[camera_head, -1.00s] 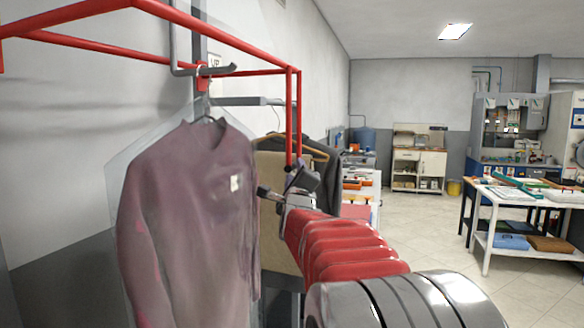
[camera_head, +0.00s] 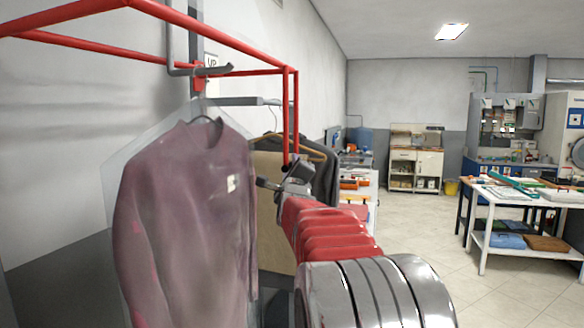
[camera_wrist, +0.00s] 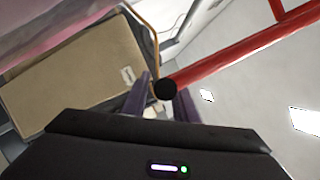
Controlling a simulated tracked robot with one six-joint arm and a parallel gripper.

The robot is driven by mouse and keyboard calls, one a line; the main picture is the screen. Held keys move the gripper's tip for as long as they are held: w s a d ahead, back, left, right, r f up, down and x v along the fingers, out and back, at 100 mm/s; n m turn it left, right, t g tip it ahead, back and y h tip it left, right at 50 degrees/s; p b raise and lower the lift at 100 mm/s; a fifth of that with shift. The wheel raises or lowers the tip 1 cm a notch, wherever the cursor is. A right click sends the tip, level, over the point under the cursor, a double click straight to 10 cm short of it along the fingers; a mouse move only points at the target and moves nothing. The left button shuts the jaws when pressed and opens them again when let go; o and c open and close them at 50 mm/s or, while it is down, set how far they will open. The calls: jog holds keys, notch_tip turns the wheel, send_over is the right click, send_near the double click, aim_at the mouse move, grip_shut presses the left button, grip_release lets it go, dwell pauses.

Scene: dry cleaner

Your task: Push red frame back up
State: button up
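The red frame (camera_head: 215,38) of thin tubes juts out from the wall at the upper left, with a post (camera_head: 287,115) hanging down from its right corner. My gripper (camera_head: 280,183) is just below that post's lower end. In the wrist view, the red tube (camera_wrist: 230,55) ends in a black cap (camera_wrist: 166,88) between the tips of my gripper's two fingers (camera_wrist: 163,100). The fingers stand apart; whether they touch the tube cannot be told. A partly hidden "UP" sign (camera_head: 211,62) is on the wall behind the frame.
A purple shirt (camera_head: 190,210) in clear plastic hangs left of my arm, close to my gripper. Beige (camera_head: 272,220) and dark garments (camera_head: 322,165) hang behind. A white table (camera_head: 490,240) with folded clothes stands right. The floor between (camera_head: 420,225) is clear.

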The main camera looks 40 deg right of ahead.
grip_shut()
dwell(0.3)
